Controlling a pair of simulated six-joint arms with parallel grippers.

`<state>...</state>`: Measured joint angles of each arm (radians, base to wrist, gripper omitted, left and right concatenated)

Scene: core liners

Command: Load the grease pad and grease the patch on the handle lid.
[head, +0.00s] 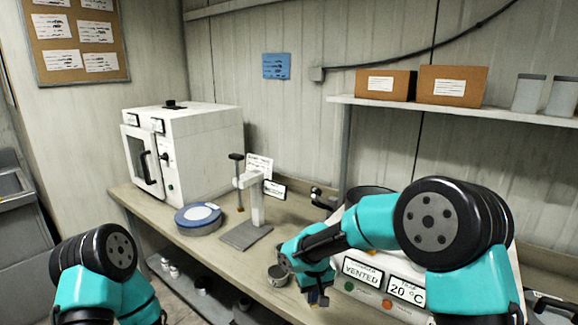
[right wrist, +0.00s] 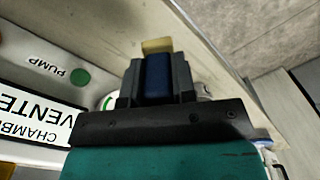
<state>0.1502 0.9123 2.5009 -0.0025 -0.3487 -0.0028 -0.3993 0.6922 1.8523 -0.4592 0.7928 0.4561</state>
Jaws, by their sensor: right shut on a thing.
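My right gripper (head: 318,297) is low over the bench's front edge, beside the panel marked VENTED. In the right wrist view the gripper (right wrist: 155,85) is shut on the grease pad (right wrist: 157,72), a dark blue block with a pale yellow tip (right wrist: 157,45) pointing away from the jaws.
A white oven (head: 205,150) stands at the back left of the bench (head: 185,245). In front are a blue-rimmed round disc (head: 199,217) and a white stand (head: 257,205). The control panel (head: 375,283) is right of my gripper. A shelf (head: 450,110) holds boxes.

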